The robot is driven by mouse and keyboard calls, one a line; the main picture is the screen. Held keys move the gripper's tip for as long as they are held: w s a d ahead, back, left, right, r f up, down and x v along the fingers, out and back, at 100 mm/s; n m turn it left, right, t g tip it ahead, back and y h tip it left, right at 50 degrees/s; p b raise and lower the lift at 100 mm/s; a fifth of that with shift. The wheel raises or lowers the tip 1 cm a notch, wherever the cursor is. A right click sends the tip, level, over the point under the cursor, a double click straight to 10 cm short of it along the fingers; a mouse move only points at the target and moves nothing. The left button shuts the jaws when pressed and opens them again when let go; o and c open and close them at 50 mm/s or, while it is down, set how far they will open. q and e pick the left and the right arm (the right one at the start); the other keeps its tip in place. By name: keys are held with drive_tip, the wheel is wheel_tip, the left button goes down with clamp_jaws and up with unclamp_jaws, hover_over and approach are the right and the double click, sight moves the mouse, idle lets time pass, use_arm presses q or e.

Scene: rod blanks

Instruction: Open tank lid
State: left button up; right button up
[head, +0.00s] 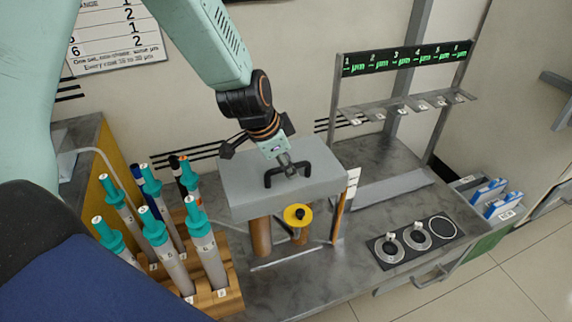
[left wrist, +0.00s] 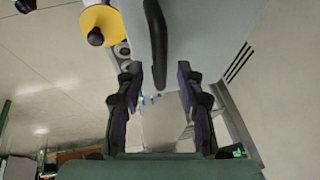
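The tank is a grey box (head: 245,190) with a flat grey top, standing on brown cylindrical legs. A black bar handle (head: 270,178) is on its top; it also shows in the left wrist view (left wrist: 155,40). My left gripper (head: 288,166) is directly over the handle. In the left wrist view the fingers of my left gripper (left wrist: 160,72) are apart, with the end of the handle showing in the gap between them; I see no finger touching it. A seam between lid and tank cannot be made out. My right gripper is not in view.
A yellow disc with a black knob (head: 298,214) sits at the tank's front. A wooden rack (head: 225,300) with several teal-capped tubes stands left. A numbered hook stand (head: 405,104) is behind right. A black plate (head: 385,262) with round fittings lies front right.

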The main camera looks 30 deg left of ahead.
use_arm(q)
clamp_jaws()
idle(0.4)
idle(0.4)
